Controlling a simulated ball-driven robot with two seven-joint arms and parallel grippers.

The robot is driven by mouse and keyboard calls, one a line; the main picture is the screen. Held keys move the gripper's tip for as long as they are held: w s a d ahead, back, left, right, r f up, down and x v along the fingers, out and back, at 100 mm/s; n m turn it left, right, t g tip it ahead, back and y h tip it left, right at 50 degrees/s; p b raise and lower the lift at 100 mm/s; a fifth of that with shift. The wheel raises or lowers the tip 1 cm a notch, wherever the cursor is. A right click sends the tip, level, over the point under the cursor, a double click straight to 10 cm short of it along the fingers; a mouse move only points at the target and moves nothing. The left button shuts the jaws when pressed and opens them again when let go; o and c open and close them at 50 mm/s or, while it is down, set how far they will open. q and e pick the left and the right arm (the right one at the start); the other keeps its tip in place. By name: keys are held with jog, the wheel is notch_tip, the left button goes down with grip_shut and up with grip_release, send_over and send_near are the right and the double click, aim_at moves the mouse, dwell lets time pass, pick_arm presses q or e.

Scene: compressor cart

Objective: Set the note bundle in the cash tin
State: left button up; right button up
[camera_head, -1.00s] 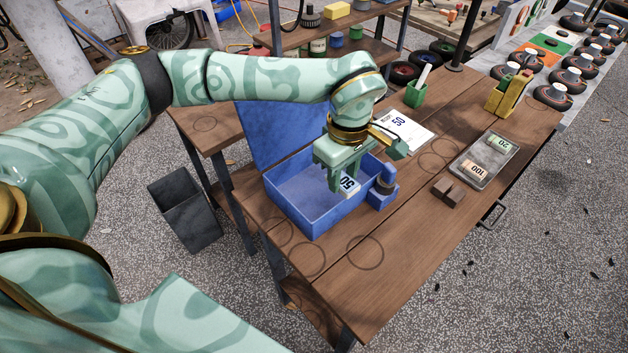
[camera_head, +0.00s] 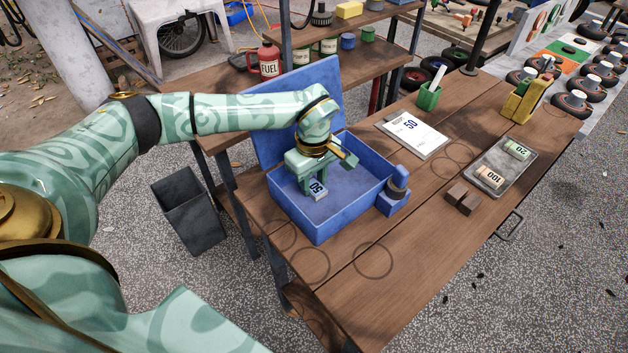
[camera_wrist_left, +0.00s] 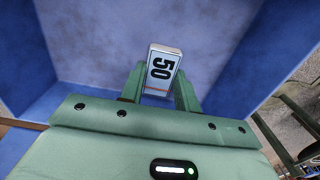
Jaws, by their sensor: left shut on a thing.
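The note bundle (camera_head: 318,189), a small white block marked 50, is between the fingers of my left gripper (camera_head: 313,188). The bundle also shows in the left wrist view (camera_wrist_left: 160,68), gripped between the two green fingers (camera_wrist_left: 160,88). The blue cash tin (camera_head: 318,232) stands open on the wooden table, its lid raised at the back. The left gripper is inside the tin's outline, pointing down, with the bundle low over or at the tin floor; I cannot tell whether it touches. The right gripper is not in view.
A blue post-like block (camera_head: 394,200) stands against the tin's right side. The table's near part is clear.

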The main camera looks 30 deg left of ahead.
aim_at(313, 185)
pick_arm(q)
jog(key=shift+s, duration=0.1)
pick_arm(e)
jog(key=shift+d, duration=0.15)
pick_arm(q)
jog(key=o, duration=0.9)
jog(key=shift+f, duration=0.1)
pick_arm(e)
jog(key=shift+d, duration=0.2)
pick_arm(q)
jog(key=shift+o, duration=0.2)
notch_tip(313, 185, up, 12)
jog(key=p, duration=0.3)
jog(key=shift+r, duration=0.2)
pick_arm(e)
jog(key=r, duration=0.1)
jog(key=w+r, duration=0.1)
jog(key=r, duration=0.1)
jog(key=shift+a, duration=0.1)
